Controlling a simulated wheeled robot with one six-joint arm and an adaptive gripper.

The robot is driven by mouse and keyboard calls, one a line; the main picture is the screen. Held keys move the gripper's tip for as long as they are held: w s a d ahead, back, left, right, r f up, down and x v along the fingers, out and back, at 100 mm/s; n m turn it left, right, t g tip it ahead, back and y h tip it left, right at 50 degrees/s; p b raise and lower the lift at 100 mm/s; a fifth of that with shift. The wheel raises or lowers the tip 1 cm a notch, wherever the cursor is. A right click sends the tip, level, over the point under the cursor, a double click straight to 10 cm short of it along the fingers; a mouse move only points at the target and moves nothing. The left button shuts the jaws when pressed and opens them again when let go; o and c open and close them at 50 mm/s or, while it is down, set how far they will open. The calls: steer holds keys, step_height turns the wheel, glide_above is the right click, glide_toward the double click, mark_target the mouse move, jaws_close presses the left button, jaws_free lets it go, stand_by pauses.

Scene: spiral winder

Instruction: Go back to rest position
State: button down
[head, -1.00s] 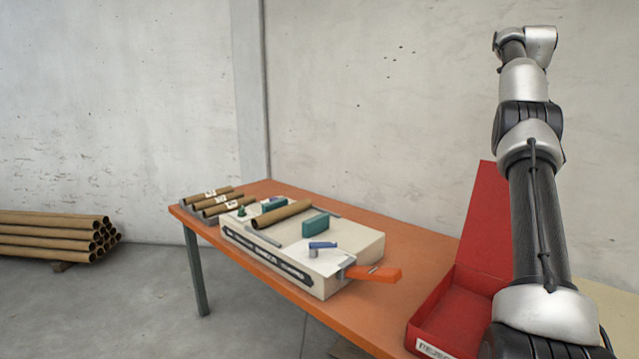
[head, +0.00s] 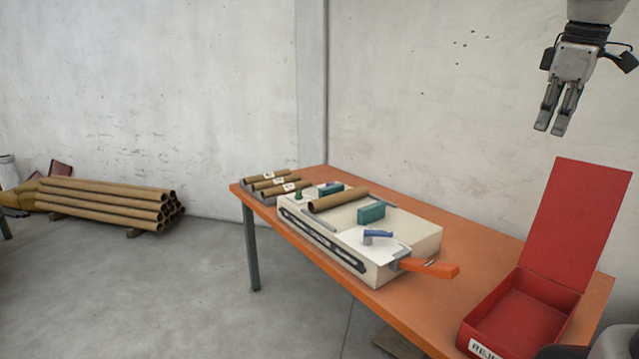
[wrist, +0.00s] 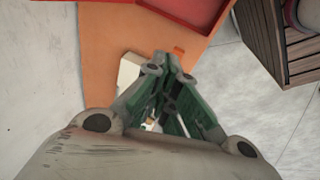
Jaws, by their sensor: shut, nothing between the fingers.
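My gripper (head: 551,130) hangs high at the upper right of the head view, fingers pointing down. It is shut and empty, well above the table and apart from everything. In the wrist view its closed fingers (wrist: 166,62) fill the middle and hide part of what lies below. The spiral winder (head: 340,262), a cream block with a brown tube (head: 338,199), teal blocks, a blue lever (head: 378,234) and an orange handle (head: 430,268), stands on the orange table (head: 480,243).
An open red box (head: 500,315) with a raised back panel stands at the table's right end. Several brown tubes (head: 270,183) lie in a rack at the far left end. A tube stack (head: 110,203) is on the floor. A slatted wooden crate (wrist: 285,45) shows in the wrist view.

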steer(key=s+a+f+m, duration=0.3)
steer(key=s+f+m, duration=0.1)
steer(key=s+f, duration=0.4)
steer(key=s+a+f+m+t, duration=0.1)
steer(key=s+a+f+m, duration=0.3)
steer(key=s+f, duration=0.4)
steer(key=shift+a+f+y, duration=0.15)
steer(key=shift+f+y, duration=0.05)
steer(key=shift+y, duration=0.1)
